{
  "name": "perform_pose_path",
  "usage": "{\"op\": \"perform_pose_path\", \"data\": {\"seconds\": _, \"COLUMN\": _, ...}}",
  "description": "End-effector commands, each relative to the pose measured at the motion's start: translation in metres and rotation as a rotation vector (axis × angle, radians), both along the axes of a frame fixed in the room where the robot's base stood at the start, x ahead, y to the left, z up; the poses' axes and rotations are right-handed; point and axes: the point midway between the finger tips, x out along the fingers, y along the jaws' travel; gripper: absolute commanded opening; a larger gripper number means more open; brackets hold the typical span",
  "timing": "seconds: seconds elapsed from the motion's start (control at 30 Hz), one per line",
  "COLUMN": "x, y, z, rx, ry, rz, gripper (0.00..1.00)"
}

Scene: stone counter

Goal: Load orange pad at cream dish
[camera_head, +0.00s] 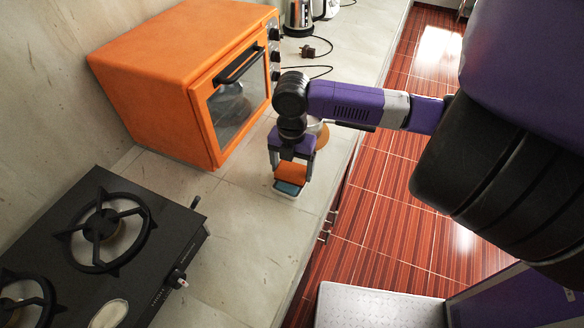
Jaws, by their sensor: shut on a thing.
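My gripper (290,166) points down over the counter, between the orange oven and the counter's front edge. It is shut on the orange pad (291,175), which shows between the two fingers. A teal layer with a pale rim (288,188) shows just under the pad; I cannot tell whether it is part of the pad or a separate thing, nor whether it touches the counter. A cream oval dish (109,314) lies at the front corner of the black stove, cut by the lower picture edge. A pale round thing with an orange-brown part (321,137) is partly hidden behind my arm.
The orange oven (185,70) stands behind and left of my gripper. The black gas stove (105,240) takes the lower left. A kettle (299,17) and black cords lie at the back. Bare stone counter (235,240) is free between stove and gripper.

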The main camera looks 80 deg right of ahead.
Motion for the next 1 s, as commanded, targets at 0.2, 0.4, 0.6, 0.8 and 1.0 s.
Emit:
{"op": "perform_pose_path", "data": {"seconds": 0.2, "x": 0.0, "y": 0.0, "z": -0.001, "rx": 0.0, "ry": 0.0, "rz": 0.0, "gripper": 0.47}}
{"op": "perform_pose_path", "data": {"seconds": 0.4, "x": 0.0, "y": -0.0001, "z": -0.0033, "rx": 0.0, "ry": 0.0, "rz": 0.0, "gripper": 0.47}}
{"op": "perform_pose_path", "data": {"seconds": 0.6, "x": 0.0, "y": -0.0001, "z": -0.0055, "rx": 0.0, "ry": 0.0, "rz": 0.0, "gripper": 0.47}}
{"op": "perform_pose_path", "data": {"seconds": 0.8, "x": -0.0001, "y": -0.0001, "z": -0.0076, "rx": 0.0, "ry": 0.0, "rz": 0.0, "gripper": 0.47}}
{"op": "perform_pose_path", "data": {"seconds": 1.0, "x": -0.0001, "y": -0.0001, "z": -0.0098, "rx": 0.0, "ry": 0.0, "rz": 0.0, "gripper": 0.47}}
